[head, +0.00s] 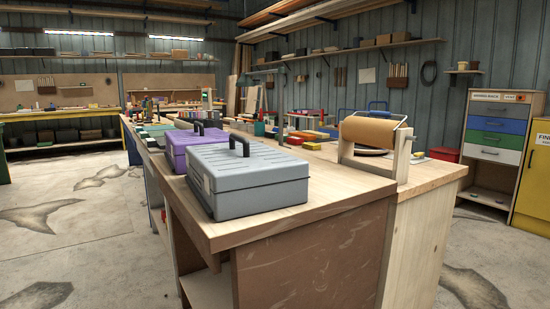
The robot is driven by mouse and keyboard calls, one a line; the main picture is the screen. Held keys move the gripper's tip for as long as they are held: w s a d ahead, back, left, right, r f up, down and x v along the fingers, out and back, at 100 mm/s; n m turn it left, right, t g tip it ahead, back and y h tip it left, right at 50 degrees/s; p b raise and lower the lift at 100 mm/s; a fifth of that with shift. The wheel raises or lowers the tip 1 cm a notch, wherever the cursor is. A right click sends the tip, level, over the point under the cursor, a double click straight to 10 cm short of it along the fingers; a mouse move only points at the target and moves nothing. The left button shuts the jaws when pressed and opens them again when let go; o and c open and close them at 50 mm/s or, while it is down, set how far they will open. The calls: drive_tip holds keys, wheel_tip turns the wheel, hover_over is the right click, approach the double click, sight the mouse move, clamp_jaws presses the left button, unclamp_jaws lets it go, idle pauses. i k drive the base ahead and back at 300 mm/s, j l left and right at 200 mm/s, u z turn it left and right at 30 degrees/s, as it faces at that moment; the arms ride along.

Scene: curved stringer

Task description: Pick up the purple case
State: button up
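The purple case (180,148) sits on the wooden workbench (330,190), with a dark handle on its lid. It is directly behind a larger grey case (250,180), which hides part of its front and right side. I cannot tell whether the two cases touch. The grey case is near the bench's front left corner and also has a dark handle. My gripper is not in view.
A paper roll on a wooden stand (374,145) stands right of the cases. Several tools and coloured items crowd the bench farther back. A drawer cabinet (497,135) and yellow cabinet (533,185) stand at right. Concrete floor (70,230) on the left is open.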

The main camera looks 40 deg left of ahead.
sight(175, 142)
drive_tip(key=u, duration=1.95)
drive_tip(key=i+j+u, duration=0.15)
drive_tip(key=i+j, duration=0.45)
drive_tip(key=i, duration=0.05)
